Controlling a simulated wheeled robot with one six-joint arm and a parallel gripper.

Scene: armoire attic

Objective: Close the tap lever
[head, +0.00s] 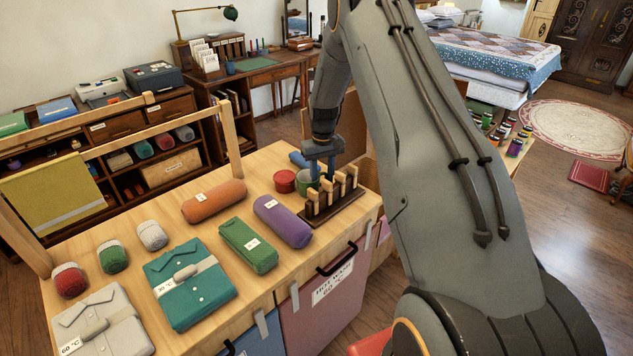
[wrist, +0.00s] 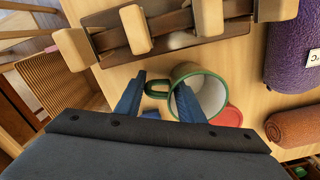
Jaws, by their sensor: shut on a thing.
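No tap or lever that I can make out shows in either view. My gripper (head: 321,172) points down over the far right end of the wooden table. In the wrist view its two blue fingers (wrist: 160,101) stand on either side of the handle and near wall of a green-rimmed mug (wrist: 211,92). The right finger reaches over the mug's opening and the left one is outside, by the handle. The gripper is shut on the mug. The mug, white inside, also shows in the head view (head: 303,182), partly hidden by my gripper.
A dark rack with wooden pegs (head: 331,208) stands close beside the mug. A red cup (head: 285,181) is on its other side. Purple (head: 283,221), green (head: 248,246) and orange (head: 213,201) rolls and folded shirts (head: 189,285) fill much of the tabletop.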

